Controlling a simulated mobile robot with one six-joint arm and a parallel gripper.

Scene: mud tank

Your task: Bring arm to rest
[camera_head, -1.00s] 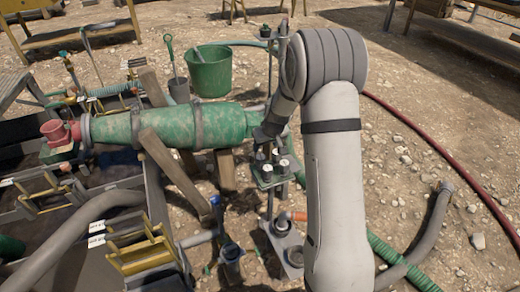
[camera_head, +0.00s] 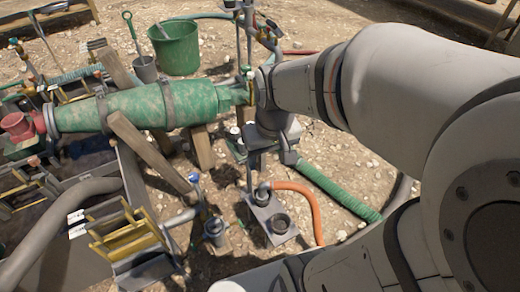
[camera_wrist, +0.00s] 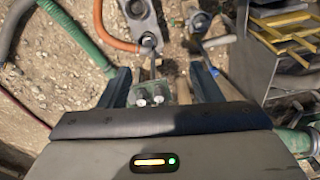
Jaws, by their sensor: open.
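My arm (camera_head: 400,85) reaches in from the right and is bent, its end hanging down beside the narrow end of the mottled green cylinder (camera_head: 140,108). My gripper shows in the wrist view (camera_wrist: 160,78) with its two dark fingers wide apart. In the head view its fingers are hard to make out below the dark wrist part. A small green fitting with white knobs (camera_wrist: 155,94) shows between the fingers in the wrist view, apparently below them. I see nothing held.
An orange hose (camera_head: 303,205) runs to a grey base plate (camera_head: 272,219) below the wrist. A ribbed green hose (camera_head: 340,190) lies on stony ground. A green bucket (camera_head: 175,48) stands behind the cylinder. Yellow-edged racks (camera_head: 125,235) and a grey pipe (camera_head: 50,220) are at left.

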